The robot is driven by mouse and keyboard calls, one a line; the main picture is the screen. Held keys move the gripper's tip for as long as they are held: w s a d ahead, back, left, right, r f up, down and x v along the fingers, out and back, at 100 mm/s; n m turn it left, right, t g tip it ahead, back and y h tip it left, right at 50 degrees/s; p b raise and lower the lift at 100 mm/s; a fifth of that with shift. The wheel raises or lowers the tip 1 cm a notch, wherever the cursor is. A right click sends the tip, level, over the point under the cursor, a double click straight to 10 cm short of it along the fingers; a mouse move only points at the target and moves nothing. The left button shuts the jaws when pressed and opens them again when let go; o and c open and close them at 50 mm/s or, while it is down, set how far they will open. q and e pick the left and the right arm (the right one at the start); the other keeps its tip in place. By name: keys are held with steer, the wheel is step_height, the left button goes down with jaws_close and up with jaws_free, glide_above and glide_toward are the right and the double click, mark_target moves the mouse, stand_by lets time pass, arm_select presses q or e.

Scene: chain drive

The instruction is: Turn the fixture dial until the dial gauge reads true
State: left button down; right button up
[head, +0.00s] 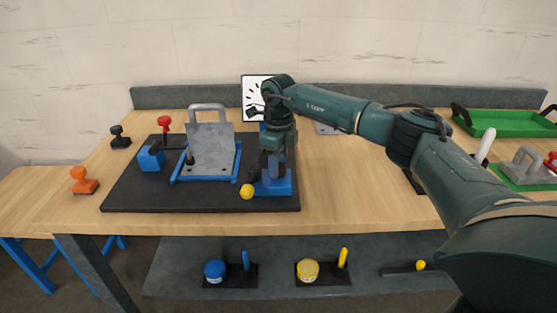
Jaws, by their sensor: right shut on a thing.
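My right gripper (273,172) points down at the right end of the black fixture board (135,195). It is shut on a part on top of a blue block (275,186), which seems to be the fixture dial; the fingers mostly hide it. A white gauge face (254,88) with black marks stands behind, partly covered by my right arm; its reading is too small to tell. A yellow ball knob (247,191) sits at the block's left side. A grey plate with a handle (209,145) stands in a blue frame on the board. My left gripper is not in view.
A red-knobbed clamp (164,124) and a blue block (151,158) are at the board's left. An orange stamp-like piece (84,181) and a black one (120,137) stand on the table. A green tray (505,123) is at the far right. The front table strip is clear.

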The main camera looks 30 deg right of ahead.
stand_by(0.5)
steer(key=o, duration=1)
steer(key=shift+c, duration=0.2)
step_height(320, 180, up, 13)
steer(key=b, duration=0.1)
steer(key=shift+r, duration=0.15)
